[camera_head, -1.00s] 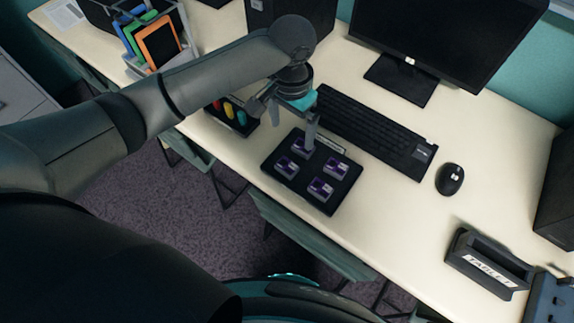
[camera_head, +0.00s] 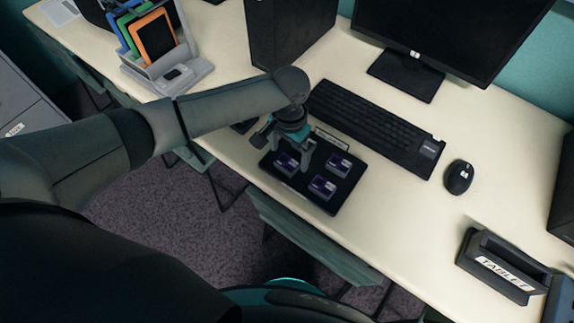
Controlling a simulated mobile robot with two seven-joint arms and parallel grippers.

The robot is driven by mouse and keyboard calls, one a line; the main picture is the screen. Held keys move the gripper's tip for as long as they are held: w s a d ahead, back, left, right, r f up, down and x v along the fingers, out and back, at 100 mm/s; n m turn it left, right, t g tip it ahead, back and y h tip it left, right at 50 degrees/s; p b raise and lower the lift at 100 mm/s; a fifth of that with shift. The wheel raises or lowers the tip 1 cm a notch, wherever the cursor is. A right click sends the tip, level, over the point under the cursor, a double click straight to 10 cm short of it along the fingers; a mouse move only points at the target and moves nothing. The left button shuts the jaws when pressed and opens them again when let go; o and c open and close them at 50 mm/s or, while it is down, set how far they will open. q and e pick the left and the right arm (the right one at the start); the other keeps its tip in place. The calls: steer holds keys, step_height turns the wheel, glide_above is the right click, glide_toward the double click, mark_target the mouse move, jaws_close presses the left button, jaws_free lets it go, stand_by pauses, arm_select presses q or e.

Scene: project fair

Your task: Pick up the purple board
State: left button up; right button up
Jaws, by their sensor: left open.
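Three purple boards show on a black tray (camera_head: 345,190): a left one (camera_head: 286,164), a right one (camera_head: 339,165) and a front one (camera_head: 322,187). The tray lies flat on the desk near its front edge. My left gripper (camera_head: 285,153) is open and points down over the tray's back left part, close to the left board. One finger is near the tray's left edge and the other is between the left and right boards. The gripper hides the tray's back corner, where a board showed earlier. I cannot tell whether it touches a board. My right gripper is not in view.
A black keyboard (camera_head: 375,128) lies just behind the tray, with a mouse (camera_head: 458,177) to its right. A monitor (camera_head: 430,40) and a dark box (camera_head: 285,35) stand behind. A tablet holder (camera_head: 500,268) is at the right. Bare desk lies right of the tray.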

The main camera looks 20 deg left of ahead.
arm_select(q)
step_height(320, 180, down, 2)
steer(key=shift+f, duration=0.1)
steer(key=c, duration=1.4)
